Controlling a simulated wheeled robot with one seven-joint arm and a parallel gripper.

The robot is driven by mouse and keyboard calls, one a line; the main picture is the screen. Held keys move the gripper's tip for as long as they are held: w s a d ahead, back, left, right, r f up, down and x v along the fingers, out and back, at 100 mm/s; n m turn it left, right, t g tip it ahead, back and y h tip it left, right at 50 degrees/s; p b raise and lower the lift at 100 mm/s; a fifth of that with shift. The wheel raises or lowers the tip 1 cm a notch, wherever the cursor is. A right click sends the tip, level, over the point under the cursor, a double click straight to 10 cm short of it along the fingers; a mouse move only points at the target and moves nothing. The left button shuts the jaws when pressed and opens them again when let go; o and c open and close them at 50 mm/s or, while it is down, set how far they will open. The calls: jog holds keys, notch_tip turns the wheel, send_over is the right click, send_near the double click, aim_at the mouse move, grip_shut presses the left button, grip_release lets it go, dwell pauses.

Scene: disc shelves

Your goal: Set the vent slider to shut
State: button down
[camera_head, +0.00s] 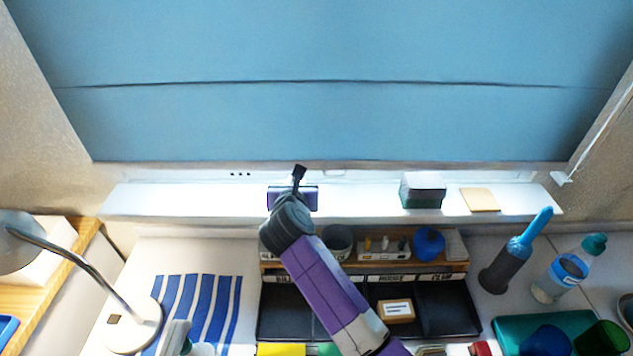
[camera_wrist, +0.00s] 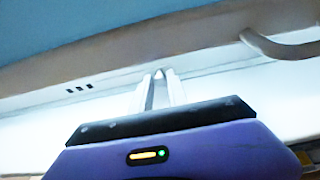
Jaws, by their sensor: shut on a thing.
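The vent is on the white window frame strip below the blue blind. Three small dark slots (camera_head: 241,174) show on it left of my gripper, and they also show in the wrist view (camera_wrist: 79,88). My gripper (camera_head: 300,170) reaches up over the sill to this strip. In the wrist view its two pale fingers (camera_wrist: 159,78) come together against the frame, right of the slots. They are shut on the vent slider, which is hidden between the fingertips.
A blue blind (camera_head: 340,110) hangs above. An organiser (camera_head: 462,268) stands below.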

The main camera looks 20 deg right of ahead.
aim_at(269, 177)
jog(key=a, duration=0.2)
jog(key=w+a, duration=0.1)
jog(key=a, duration=0.1)
jog(key=w+a, duration=0.1)
jog(key=a, duration=0.1)
jog(key=shift+f, duration=0.1)
jog(key=shift+w+a, duration=0.1)
jog(key=shift+a, duration=0.4)
jog(key=c, duration=1.3)
grip_release()
jog(key=shift+a, duration=0.15)
jog(key=shift+v, duration=3.85)
